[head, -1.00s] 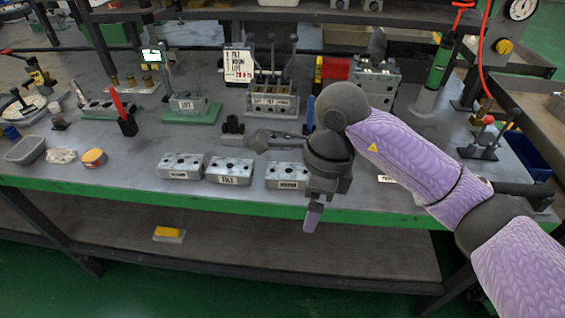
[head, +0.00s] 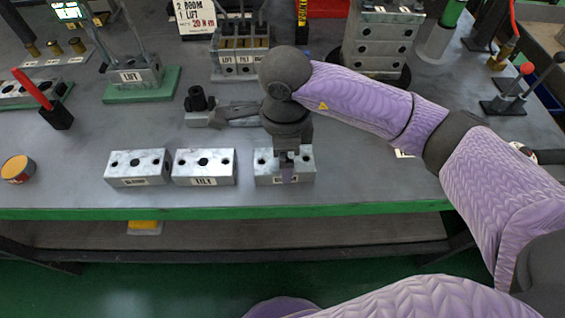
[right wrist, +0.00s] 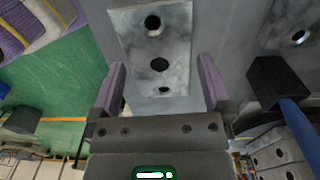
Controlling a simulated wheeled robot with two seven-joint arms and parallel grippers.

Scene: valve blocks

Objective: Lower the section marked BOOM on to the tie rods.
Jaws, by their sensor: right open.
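The BOOM section (head: 303,167) is a pale metal block with holes in its top, lying near the bench's front edge. Its label is partly covered by my right gripper (head: 287,172), which points down over it. In the right wrist view the block (right wrist: 155,45) lies between the two purple fingers of the gripper (right wrist: 163,85), with gaps beside it; the gripper is open. The LIFT section (head: 133,76) sits on a green plate (head: 110,93) at the back left. Thin tie rods (head: 129,35) rise from it. My left gripper is not in view.
The TILT block (head: 204,167) and another block (head: 137,167) lie in a row to the left. A grey tool (head: 235,113) lies behind my gripper. A lever valve bank (head: 240,55) and a block stack (head: 380,45) stand behind. A red-handled tool (head: 45,100) stands at left.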

